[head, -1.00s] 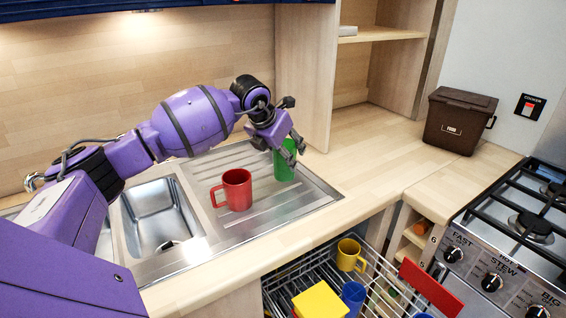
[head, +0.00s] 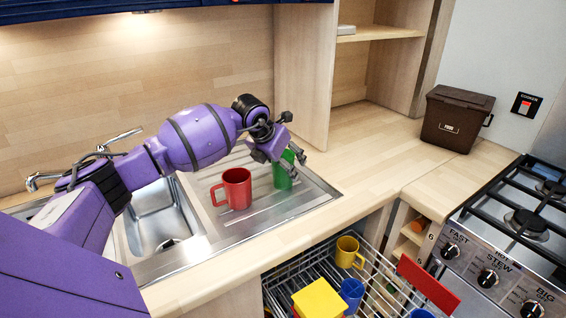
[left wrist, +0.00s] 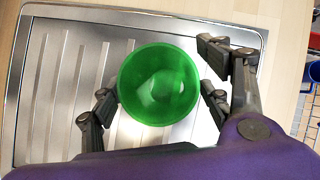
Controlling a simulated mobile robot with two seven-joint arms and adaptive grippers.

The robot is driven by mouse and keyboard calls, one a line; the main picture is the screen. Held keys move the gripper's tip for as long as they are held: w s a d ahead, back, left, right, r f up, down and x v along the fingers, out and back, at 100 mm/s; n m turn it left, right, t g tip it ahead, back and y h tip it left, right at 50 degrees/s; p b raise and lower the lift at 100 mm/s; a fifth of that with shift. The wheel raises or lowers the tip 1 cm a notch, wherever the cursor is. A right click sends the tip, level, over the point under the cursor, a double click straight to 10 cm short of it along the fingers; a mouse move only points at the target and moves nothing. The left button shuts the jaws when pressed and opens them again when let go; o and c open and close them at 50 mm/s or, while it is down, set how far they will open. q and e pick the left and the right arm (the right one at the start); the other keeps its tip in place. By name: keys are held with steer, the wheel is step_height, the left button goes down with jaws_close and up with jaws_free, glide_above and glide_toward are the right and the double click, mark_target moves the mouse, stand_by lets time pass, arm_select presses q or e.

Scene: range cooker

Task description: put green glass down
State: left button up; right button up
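The green glass (head: 283,178) stands upright on the ridged drainer (head: 262,208) of the sink, right of the red mug. In the left wrist view the glass (left wrist: 158,84) is seen from above, its round rim between my fingers. My left gripper (head: 284,160) is over and around the top of the glass. In the left wrist view the fingers of my left gripper (left wrist: 158,100) are spread, with a visible gap between the right finger and the glass. The left fingertip is close to the glass; I cannot tell if it touches. My right gripper is not in view.
A red mug (head: 236,189) stands on the drainer close by. The sink bowl (head: 160,215) is to the left. An open dish rack (head: 283,289) with cups is below the counter. The counter (head: 370,150) right of the drainer is clear up to the brown bin (head: 457,120).

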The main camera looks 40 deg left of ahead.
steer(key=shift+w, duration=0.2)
arm_select(q)
steer(key=shift+r, duration=0.15)
steer(key=shift+s+r, duration=0.15)
steer(key=shift+r, duration=0.1)
steer(key=v, duration=1.1)
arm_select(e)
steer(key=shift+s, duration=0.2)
arm_select(q)
steer(key=shift+s+r, duration=0.1)
steer(key=shift+r, duration=0.05)
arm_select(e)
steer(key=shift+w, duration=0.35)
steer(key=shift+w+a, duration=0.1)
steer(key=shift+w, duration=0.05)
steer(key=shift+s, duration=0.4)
